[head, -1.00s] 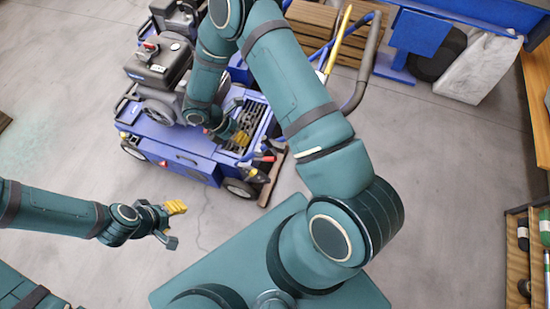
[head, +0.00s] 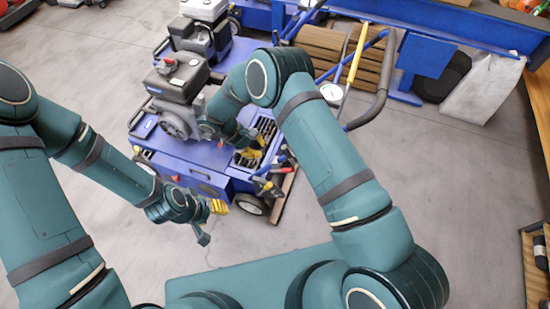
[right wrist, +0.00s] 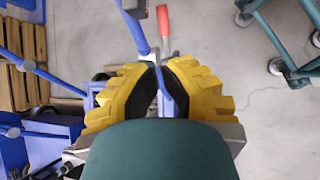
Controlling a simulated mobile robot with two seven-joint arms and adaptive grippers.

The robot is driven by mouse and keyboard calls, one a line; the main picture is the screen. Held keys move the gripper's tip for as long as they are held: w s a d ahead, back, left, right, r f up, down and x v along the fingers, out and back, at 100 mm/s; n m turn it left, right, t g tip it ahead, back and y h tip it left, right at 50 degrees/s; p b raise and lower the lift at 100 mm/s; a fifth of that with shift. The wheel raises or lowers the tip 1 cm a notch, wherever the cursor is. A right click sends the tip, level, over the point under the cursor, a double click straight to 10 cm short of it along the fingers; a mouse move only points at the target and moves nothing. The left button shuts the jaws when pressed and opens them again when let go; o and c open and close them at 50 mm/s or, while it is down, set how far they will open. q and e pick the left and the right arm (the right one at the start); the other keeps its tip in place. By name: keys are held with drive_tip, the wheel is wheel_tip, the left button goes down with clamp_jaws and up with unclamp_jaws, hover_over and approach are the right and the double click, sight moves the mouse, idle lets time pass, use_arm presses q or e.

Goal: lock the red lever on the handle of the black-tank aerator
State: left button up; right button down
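The black-tank aerator (head: 178,78) stands left of centre in the head view, with a blue deck. Its blue handle (head: 372,110) rises to the right and ends in a dark grip. A red lever (head: 297,174) shows at the deck's right end; a red lever (right wrist: 163,20) is also just beyond the fingertips in the right wrist view. My right gripper (right wrist: 161,80) has its yellow fingers close together around a blue bar; whether they press on it is unclear. It reaches over the deck (head: 255,155). My left gripper (head: 210,223) is open and empty in front of the aerator.
A white-tank machine (head: 205,10) stands behind the aerator. A wooden pallet (head: 350,55), a blue stand (head: 425,70) and a pale slab (head: 482,88) are at the back right. The floor right of the aerator is clear.

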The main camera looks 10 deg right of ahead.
sight(282, 171)
use_arm(q)
drive_tip(key=shift+w+f+b, duration=0.25)
drive_tip(key=shift+f+b, duration=0.8)
drive_tip(key=shift+f, duration=0.05)
use_arm(e)
drive_tip(key=x, duration=1.3)
drive_tip(key=shift+s, duration=0.1)
